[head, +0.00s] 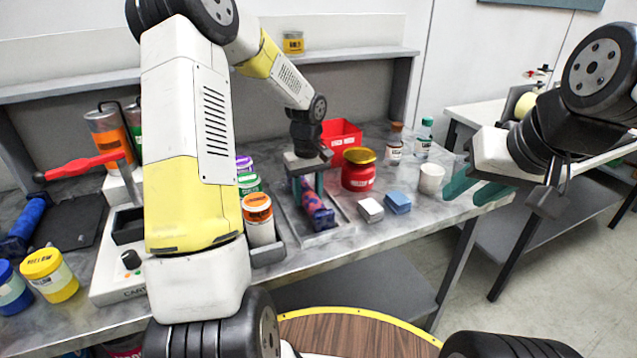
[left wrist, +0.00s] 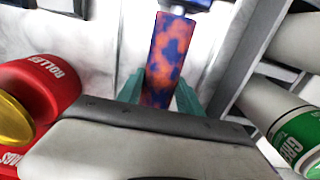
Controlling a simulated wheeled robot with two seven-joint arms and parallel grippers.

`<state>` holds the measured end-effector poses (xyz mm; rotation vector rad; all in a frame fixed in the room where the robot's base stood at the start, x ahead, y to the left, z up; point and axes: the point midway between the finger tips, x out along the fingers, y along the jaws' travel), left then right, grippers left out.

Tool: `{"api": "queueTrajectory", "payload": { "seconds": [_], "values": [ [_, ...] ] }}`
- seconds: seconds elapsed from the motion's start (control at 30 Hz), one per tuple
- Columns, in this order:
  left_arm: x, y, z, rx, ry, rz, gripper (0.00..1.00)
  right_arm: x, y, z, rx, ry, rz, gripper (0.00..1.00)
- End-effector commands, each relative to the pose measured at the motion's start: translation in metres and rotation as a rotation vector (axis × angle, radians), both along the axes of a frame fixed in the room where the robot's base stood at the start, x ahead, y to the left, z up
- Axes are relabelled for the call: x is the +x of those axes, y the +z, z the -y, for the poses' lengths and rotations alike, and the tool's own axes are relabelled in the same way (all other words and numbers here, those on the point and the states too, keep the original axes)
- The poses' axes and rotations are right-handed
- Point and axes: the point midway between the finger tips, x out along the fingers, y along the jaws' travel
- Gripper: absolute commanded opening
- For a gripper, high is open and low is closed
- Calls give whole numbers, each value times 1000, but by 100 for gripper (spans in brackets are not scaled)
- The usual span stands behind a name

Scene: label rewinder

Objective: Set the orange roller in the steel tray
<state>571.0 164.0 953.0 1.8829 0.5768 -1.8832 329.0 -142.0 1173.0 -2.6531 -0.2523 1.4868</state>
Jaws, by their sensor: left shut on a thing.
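The orange roller (head: 318,212), mottled with blue patches, is in my left gripper (head: 308,182). In the left wrist view the roller (left wrist: 168,60) sits between the two teal fingers (left wrist: 160,95), which are shut on it. In the head view the roller is over the steel tray (head: 297,223), within its outline and low. I cannot tell whether it touches the tray floor. The gripper hides the roller's far part. My right gripper (head: 477,188) is open and empty, off to the right near the bench's edge.
A white cup (head: 431,178) is further right.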

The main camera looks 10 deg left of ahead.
Motion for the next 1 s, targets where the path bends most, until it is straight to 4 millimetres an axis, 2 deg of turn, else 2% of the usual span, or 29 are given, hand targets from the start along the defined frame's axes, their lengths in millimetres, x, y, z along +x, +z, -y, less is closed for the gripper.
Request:
{"api": "queueTrajectory", "payload": {
  "seconds": [0.57,0.6,0.7,1.0],
  "values": [
    [1,-5,1,-1,-1,3,0,0,0,0,0,0,0,36],
    [1,-5,1,-1,-1,3,49,0,0,0,0,0,0,36],
    [1,-5,0,-1,-1,3,68,0,0,0,0,0,0,36],
    [0,-6,0,-1,0,-1,68,0,0,0,0,0,0,36]
  ]
}}
